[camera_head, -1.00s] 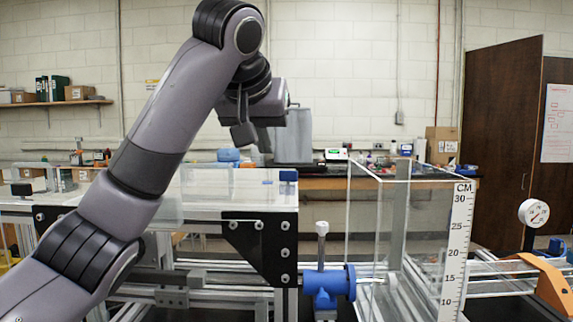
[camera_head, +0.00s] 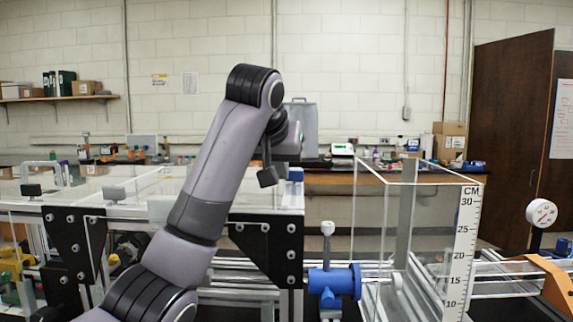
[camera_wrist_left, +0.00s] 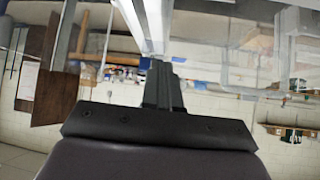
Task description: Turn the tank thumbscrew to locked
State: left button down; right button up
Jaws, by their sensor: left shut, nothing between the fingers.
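The clear tank (camera_head: 432,235) with a centimetre scale (camera_head: 465,240) stands right of centre in the head view. I cannot tell for sure which small part is its thumbscrew; a small pale round piece (camera_head: 397,283) shows low at the tank. My left gripper (camera_head: 267,178) is left of the tank, above the clear-topped bench, touching nothing that I can see. Its dark fingers also show together and empty in the left wrist view (camera_wrist_left: 163,88). My left arm hides part of the bench behind it. My right gripper is not in view.
A blue valve (camera_head: 333,282) with an upright pale-topped stem (camera_head: 327,240) stands left of the tank. A pressure gauge (camera_head: 541,213) and an orange bracket (camera_head: 553,280) are at the right. Black plates (camera_head: 268,250) and metal rails border the bench. Space above the tank looks clear.

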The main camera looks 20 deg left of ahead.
aim_at(290, 178)
pick_arm(q)
jog(key=shift+w+a+f+p, duration=0.1)
jog(key=shift+w+f+p, duration=0.2)
jog(key=shift+w, duration=0.6)
jog(key=shift+w+a+f+p, duration=0.1)
jog(key=shift+w+p, duration=0.35)
jog(key=shift+w, duration=0.4)
jog(key=shift+w+a+f+p, duration=0.1)
jog(key=shift+w+f+p, duration=0.2)
jog(key=shift+w, duration=0.6)
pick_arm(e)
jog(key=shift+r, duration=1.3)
pick_arm(q)
jog(key=shift+a+r, duration=0.1)
